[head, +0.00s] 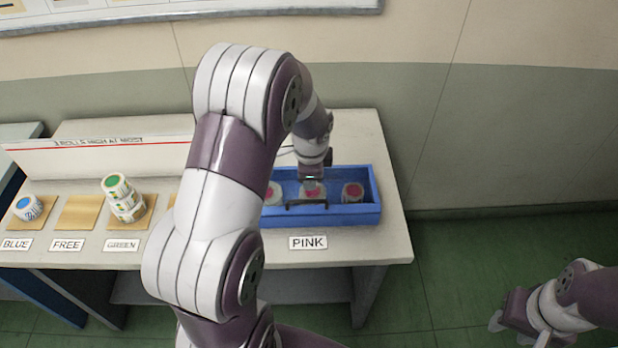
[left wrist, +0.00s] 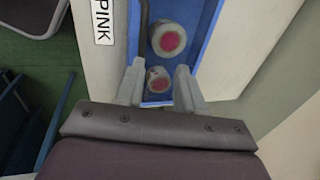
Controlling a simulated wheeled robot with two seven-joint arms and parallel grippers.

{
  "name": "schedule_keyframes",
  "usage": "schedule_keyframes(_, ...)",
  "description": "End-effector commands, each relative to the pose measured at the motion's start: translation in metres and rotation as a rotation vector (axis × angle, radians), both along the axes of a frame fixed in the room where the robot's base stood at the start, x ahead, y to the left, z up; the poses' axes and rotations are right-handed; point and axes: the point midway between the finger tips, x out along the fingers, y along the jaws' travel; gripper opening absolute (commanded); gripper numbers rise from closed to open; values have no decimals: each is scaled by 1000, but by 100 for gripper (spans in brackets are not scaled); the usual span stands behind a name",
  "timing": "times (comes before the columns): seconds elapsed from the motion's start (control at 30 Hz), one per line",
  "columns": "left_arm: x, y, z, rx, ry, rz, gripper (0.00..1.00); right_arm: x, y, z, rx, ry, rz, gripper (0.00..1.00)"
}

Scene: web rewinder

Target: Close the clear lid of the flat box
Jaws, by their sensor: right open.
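A flat blue box (head: 345,215) sits at the right end of the table behind the PINK label, with pink-centred rolls (head: 353,191) inside. A dark bar-like handle (head: 307,203) runs along its front side. I cannot make out a clear lid. My left gripper (head: 311,182) is over the middle of the box, pointing down. In the left wrist view its fingers (left wrist: 158,88) are apart, with one roll (left wrist: 157,79) showing between them; I cannot tell whether they touch it. The handle (left wrist: 144,40) and box wall (left wrist: 205,40) show there too. My right gripper (head: 509,328) is open and empty, low at the right.
To the left, a blue roll (head: 28,207) and a stack of green rolls (head: 124,199) stand on wooden pads; the FREE pad (head: 77,212) is bare. A white board (head: 100,158) with a red line stands behind them. Green floor is clear right of the table.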

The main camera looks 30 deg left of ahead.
Motion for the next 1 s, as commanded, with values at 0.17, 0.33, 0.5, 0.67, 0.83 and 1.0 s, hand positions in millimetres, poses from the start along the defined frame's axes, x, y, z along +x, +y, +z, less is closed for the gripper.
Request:
schedule_keyframes(0.17, -7, -7, 48, 0, -4, -1, 38, 0, 0, -2, 0, 0, 0, 43)
schedule_keyframes(0.33, -14, -11, 81, -2, 3, 0, 38, 0, 0, -4, 0, 0, 0, 43)
schedule_keyframes(0.5, -17, -13, 94, -2, 7, 1, 38, 0, 0, -4, 0, 0, 0, 43)
schedule_keyframes(0.67, -17, -13, 94, -2, 7, 1, 38, 0, 0, -4, 0, 0, 0, 43)
schedule_keyframes(0.83, -17, -13, 94, -2, 7, 1, 38, 0, 0, -4, 0, 0, 0, 43)
schedule_keyframes(1.0, -16, -12, 94, -10, 0, 36, 38, 0, 0, -4, 0, 0, 0, 43)
